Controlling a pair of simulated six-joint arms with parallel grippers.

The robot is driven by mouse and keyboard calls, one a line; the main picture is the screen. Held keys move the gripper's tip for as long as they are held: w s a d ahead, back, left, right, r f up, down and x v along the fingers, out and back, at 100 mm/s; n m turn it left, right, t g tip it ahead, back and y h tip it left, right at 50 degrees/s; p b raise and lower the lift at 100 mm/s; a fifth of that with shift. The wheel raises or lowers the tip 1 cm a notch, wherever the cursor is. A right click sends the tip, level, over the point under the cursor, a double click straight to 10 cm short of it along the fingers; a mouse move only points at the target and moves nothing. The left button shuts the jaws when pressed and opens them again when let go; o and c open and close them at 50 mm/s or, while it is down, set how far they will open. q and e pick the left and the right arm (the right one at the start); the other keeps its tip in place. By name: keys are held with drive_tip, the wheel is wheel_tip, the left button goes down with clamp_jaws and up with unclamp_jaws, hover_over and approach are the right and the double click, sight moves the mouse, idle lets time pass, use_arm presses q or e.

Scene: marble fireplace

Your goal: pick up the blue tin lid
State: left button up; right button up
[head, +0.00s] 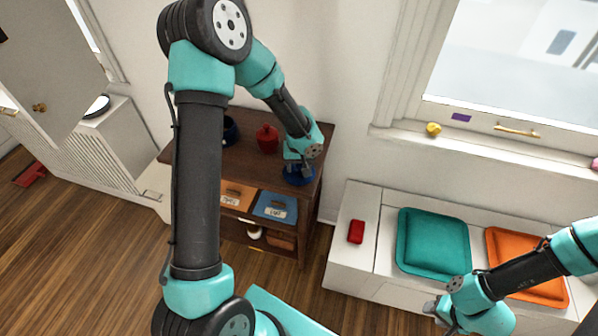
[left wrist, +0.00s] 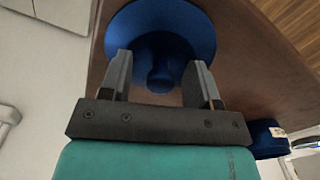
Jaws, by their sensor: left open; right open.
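The blue tin lid (head: 300,178) lies on the right end of the dark wooden cabinet top, partly hidden by my left gripper (head: 298,168). In the left wrist view the lid (left wrist: 187,25) is a round blue disc with a knob. My left gripper (left wrist: 160,82) is open there, with one finger on each side of the knob; I cannot tell whether they touch it. A dark blue tin (head: 231,130) stands behind my left arm, and a blue tin edge (left wrist: 266,140) shows in the left wrist view. My right gripper (head: 436,310) is open and empty by the white bench.
A red lidded tin (head: 267,138) stands on the cabinet top (head: 240,160), left of the blue lid. Orange (head: 236,196) and blue (head: 275,207) labelled panels are at its front. The white bench holds a red block (head: 356,231), a teal tray (head: 433,243) and an orange tray (head: 520,245).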

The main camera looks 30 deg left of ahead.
idle(0.4)
use_arm(q)
drive_tip(key=c, duration=1)
